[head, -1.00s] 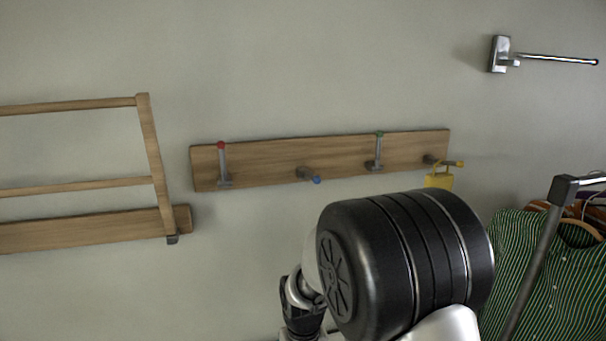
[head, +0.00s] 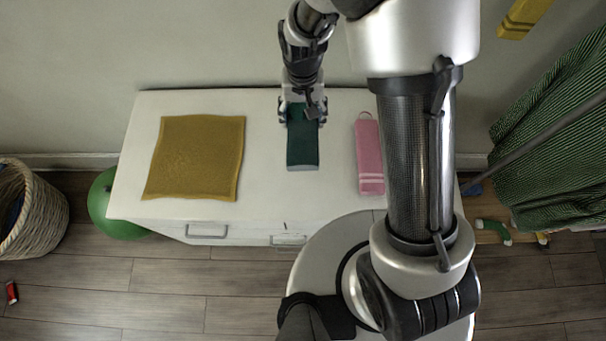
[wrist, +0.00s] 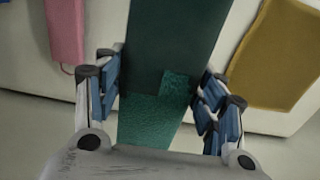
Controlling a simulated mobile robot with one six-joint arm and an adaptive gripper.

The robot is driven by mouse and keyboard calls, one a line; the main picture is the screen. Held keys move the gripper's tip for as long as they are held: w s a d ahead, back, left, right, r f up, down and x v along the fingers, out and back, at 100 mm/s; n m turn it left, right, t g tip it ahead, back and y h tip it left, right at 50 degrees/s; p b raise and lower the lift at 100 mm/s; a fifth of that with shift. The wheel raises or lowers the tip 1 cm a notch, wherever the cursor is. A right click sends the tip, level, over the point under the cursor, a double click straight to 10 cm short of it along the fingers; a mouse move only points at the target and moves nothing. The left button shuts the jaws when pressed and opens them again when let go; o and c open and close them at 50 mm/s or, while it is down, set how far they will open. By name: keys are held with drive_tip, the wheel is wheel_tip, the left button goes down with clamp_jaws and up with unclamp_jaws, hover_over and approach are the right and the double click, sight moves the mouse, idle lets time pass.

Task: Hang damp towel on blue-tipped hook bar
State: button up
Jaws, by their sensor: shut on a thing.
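A dark green towel (head: 303,150) lies lengthwise on the white cabinet top. In the wrist view the towel (wrist: 165,40) is mostly very dark, with a lighter teal part near my gripper. My gripper (head: 304,112) is at the towel's far end and shut on it. In the wrist view my gripper (wrist: 158,95) has one finger at each side edge of the towel. The blue-tipped hook bar is outside both current views.
A mustard towel (head: 197,158) lies at the left of the cabinet top (head: 265,130), and a pink towel (head: 369,155) at the right. A wicker basket (head: 32,215) and green ball (head: 115,208) stand left. A striped green garment (head: 560,130) hangs right.

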wheel_tip(320, 180, down, 20)
drive_tip(key=b, duration=0.3)
drive_tip(key=shift+r+b, duration=0.25)
drive_tip(key=shift+b, duration=0.15)
drive_tip(key=shift+f, duration=0.2)
drive_tip(key=o, duration=1.2)
